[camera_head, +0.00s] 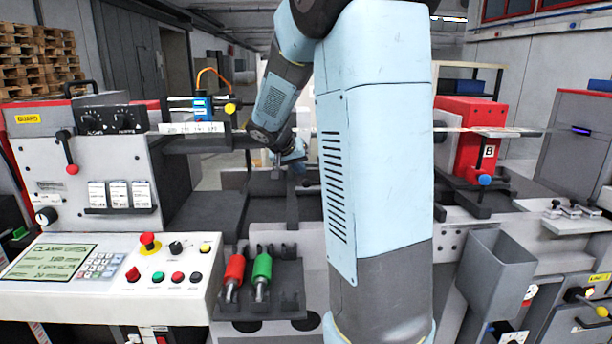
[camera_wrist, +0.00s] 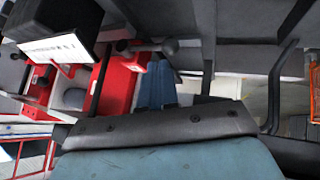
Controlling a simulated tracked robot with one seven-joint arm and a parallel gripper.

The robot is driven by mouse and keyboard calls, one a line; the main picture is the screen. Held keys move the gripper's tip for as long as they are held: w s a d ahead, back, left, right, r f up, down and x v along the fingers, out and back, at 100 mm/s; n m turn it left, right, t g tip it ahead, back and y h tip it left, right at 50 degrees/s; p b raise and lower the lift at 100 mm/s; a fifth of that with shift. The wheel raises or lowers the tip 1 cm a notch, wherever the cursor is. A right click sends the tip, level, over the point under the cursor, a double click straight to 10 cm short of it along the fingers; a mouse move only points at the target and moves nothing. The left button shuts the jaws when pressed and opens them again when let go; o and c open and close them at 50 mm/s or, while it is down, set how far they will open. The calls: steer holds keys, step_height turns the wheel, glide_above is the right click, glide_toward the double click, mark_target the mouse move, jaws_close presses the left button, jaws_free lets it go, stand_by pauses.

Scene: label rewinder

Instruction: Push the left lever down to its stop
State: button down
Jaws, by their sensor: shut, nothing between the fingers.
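A lever with a black arm and a red knob (camera_head: 71,164) hangs down from the pale machine face at the left in the head view. It is the leftmost lever I see. My gripper (camera_head: 297,166) is small and far back near the middle of the head view, well to the right of that lever and apart from it. My gripper is shut and empty. The wrist view shows a red machine part (camera_wrist: 118,88) and a dark block with a white label; I cannot make out the red-knobbed lever there.
My arm hides the middle of the machine. A red unit marked B (camera_head: 487,150) with a blue knob stands right. A red roller (camera_head: 235,270) and a green roller (camera_head: 262,267) rest on a dark rack. The control panel (camera_head: 110,275) is at the front left.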

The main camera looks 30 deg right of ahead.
steer(key=a+r, duration=0.1)
steer(key=s+a+r, duration=0.1)
steer(key=a, duration=0.1)
steer(key=a+r, duration=0.1)
steer(key=a, duration=0.1)
steer(key=shift+s+r, duration=0.1)
steer(key=shift+s, duration=0.05)
steer(key=shift+s, duration=0.1)
stand_by(0.3)
steer(key=s+a+n+y, duration=0.3)
steer(key=s+a, duration=0.4)
steer(key=s, duration=0.7)
steer(key=s+a+r+n+t+y, duration=0.1)
steer(key=s+a+n+y, duration=0.3)
steer(key=s, duration=1)
steer(key=a, duration=0.3)
steer(key=shift+s+t, duration=0.3)
steer(key=shift+s, duration=0.05)
steer(key=shift+d, duration=0.1)
